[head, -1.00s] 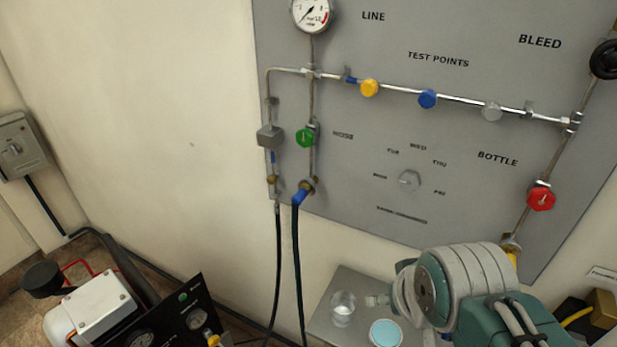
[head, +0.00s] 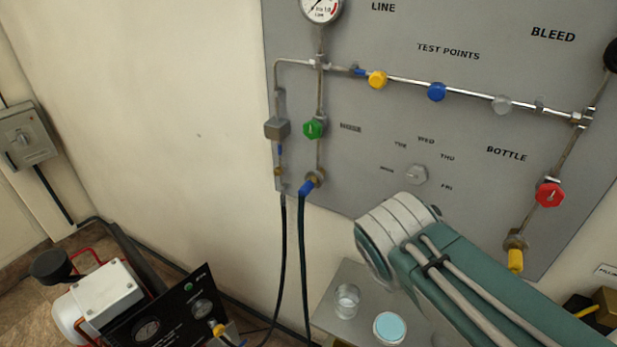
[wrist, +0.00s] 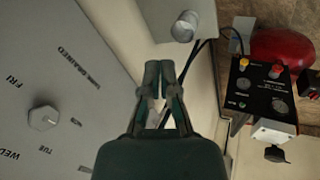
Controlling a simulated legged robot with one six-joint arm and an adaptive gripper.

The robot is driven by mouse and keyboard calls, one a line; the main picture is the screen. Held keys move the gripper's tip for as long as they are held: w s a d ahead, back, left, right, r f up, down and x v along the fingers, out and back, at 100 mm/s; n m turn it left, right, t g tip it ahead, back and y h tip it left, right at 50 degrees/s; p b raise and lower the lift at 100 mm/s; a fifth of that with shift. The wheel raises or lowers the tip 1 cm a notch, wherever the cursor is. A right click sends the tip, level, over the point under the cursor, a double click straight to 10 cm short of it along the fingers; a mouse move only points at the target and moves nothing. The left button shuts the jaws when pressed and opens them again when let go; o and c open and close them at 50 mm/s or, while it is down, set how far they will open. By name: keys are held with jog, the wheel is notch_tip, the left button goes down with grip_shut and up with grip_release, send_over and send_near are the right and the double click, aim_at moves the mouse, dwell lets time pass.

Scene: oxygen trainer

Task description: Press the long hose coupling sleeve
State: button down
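A blue coupling sleeve (head: 307,187) sits at the lower end of the green-valve line on the panel, with a dark hose (head: 302,260) hanging from it. A yellow coupling (head: 515,260) sits below the red bottle valve. Another yellow coupling (head: 217,329) is on the black unit at lower left, and it also shows in the wrist view (wrist: 243,65). I cannot tell which of these is the long hose's sleeve. My gripper (wrist: 159,66) appears shut and empty, its fingertips together beside the panel. In the head view my arm hides it. No contact with a coupling shows.
The grey panel (head: 360,160) carries a green valve (head: 314,128), a red valve (head: 549,195) and a grey dial (head: 416,174). A small shelf (head: 335,318) below holds a clear cup (head: 346,300) and a pale blue-topped jar (head: 389,328). A second thin hose (head: 283,250) hangs beside the first.

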jog(key=w+a+r+n+t+h, duration=0.2)
jog(key=w+a+n+t, duration=0.2)
jog(key=a+n, duration=0.5)
jog(key=w+a+r+n+t+h, duration=0.2)
jog(key=w+a+n, duration=0.5)
jog(key=n, duration=0.6)
jog(key=a+t+h, duration=0.1)
jog(key=a+t, duration=0.1)
jog(key=shift+w+a+r, duration=0.3)
jog(key=shift+r, duration=0.05)
send_near(313, 175)
jog(key=x, duration=0.6)
jog(key=shift+f, duration=0.2)
jog(key=shift+w+d, duration=0.35)
jog(key=shift+w, duration=0.25)
